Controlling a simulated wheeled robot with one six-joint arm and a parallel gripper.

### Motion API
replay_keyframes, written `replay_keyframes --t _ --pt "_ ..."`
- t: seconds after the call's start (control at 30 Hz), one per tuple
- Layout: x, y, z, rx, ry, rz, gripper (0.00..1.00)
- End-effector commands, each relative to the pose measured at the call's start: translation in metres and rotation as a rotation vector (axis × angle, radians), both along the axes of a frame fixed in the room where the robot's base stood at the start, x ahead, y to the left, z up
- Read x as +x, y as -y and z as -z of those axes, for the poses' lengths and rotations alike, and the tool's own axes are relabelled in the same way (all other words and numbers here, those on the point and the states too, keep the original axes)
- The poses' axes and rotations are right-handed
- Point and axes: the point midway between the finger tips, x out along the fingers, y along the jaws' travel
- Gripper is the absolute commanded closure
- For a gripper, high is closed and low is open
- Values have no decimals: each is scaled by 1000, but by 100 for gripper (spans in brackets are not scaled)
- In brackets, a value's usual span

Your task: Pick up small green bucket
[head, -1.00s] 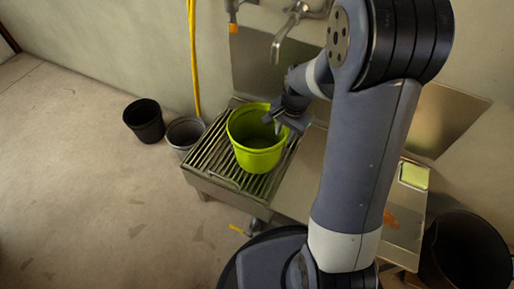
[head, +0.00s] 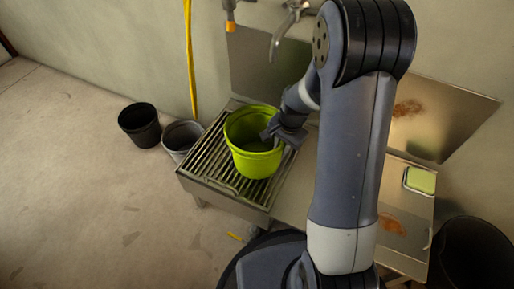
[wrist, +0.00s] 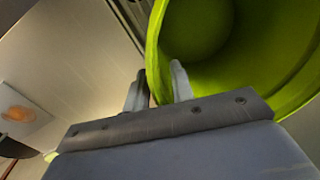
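The small green bucket (head: 254,165) stands upright on the slatted metal grate of the sink stand. My gripper (head: 267,137) is at its right rim, tilted down. In the wrist view, the bucket (wrist: 205,30) fills the upper right and its open mouth shows. The gripper's two fingers (wrist: 158,82) are apart, one inside the bucket and one outside, with the rim between them. A gap seems to show beside the rim, so the fingers look open around it. The fingertips are small and partly hidden in the head view.
A black bucket (head: 140,124) and a grey bucket (head: 182,138) stand on the floor left of the grate (head: 207,165). A yellow hose (head: 190,60) and a tap (head: 280,40) are behind. A sponge (head: 421,180) lies at right. A dark bin (head: 470,255) stands lower right.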

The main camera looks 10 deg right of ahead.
Motion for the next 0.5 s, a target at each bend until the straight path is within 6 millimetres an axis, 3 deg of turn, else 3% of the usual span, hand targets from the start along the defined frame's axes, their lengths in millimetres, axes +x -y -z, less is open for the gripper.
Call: replay_keyframes --t 0.27,0.5 --pt "0 0 0 0 0 0 100" --pt "0 0 0 0 0 0 100"
